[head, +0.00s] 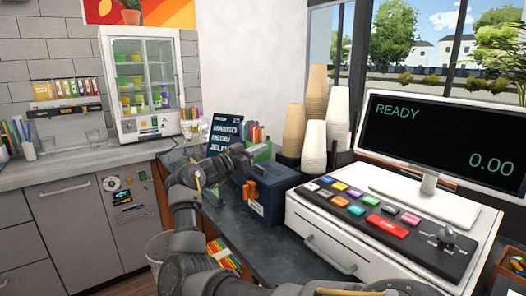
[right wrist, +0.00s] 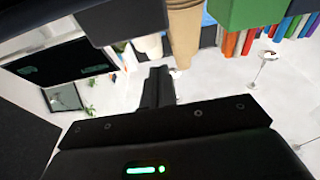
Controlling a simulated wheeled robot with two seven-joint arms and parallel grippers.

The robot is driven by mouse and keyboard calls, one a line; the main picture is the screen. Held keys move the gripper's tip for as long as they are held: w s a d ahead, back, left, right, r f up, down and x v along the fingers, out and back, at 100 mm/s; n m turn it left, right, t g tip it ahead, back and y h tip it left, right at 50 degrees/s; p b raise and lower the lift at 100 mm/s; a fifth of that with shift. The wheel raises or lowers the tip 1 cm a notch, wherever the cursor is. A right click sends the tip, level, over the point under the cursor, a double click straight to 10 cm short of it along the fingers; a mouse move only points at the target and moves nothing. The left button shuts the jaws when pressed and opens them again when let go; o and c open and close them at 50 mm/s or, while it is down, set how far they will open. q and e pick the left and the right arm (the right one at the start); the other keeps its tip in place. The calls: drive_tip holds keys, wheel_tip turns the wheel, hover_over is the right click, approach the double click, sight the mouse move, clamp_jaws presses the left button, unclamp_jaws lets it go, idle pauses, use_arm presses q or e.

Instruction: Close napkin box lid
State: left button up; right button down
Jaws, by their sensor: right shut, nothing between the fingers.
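A dark blue box (head: 274,188), which looks like the napkin box, stands on the dark counter left of the cash register. The shut fingers also show in the right wrist view (right wrist: 158,82). My arm and gripper hide part of the box's left side, and I cannot tell how far its lid is open. My left gripper is not in view.
A green box (head: 261,151) stands behind the blue one. Stacked cups (head: 314,140) stand behind to its right. The cash register (head: 375,232) and its screen fill the right. A dark menu sign (head: 226,130) stands behind my arm. Bare counter (head: 240,232) lies in front.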

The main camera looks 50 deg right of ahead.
sight(253, 175)
drive_tip(key=shift+a+f+h+b, duration=0.25)
drive_tip(key=shift+f+h+b, duration=0.15)
drive_tip(key=shift+f, duration=0.15)
drive_tip(key=shift+a+f+h+b, duration=0.3)
drive_tip(key=shift+f+h, duration=0.1)
drive_tip(key=shift+f, duration=0.1)
drive_tip(key=shift+w+a+f+g+h+b, duration=0.1)
drive_tip(key=shift+a+f+g+h+b, duration=0.1)
drive_tip(key=shift+f+g+h+b, duration=0.15)
drive_tip(key=shift+w+a+f+h, duration=0.1)
drive_tip(key=shift+f+h, duration=0.1)
drive_tip(key=shift+h, duration=0.05)
drive_tip(key=shift+a+f+b, duration=0.2)
drive_tip(key=shift+f+b, duration=0.2)
drive_tip(key=shift+b, duration=0.05)
drive_tip(key=shift+a, duration=0.15)
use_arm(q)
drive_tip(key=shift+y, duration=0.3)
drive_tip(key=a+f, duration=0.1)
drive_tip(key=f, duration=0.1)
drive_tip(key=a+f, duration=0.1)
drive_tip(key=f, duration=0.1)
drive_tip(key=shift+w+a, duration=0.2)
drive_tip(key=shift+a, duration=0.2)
use_arm(e)
drive_tip(key=shift+f, duration=0.2)
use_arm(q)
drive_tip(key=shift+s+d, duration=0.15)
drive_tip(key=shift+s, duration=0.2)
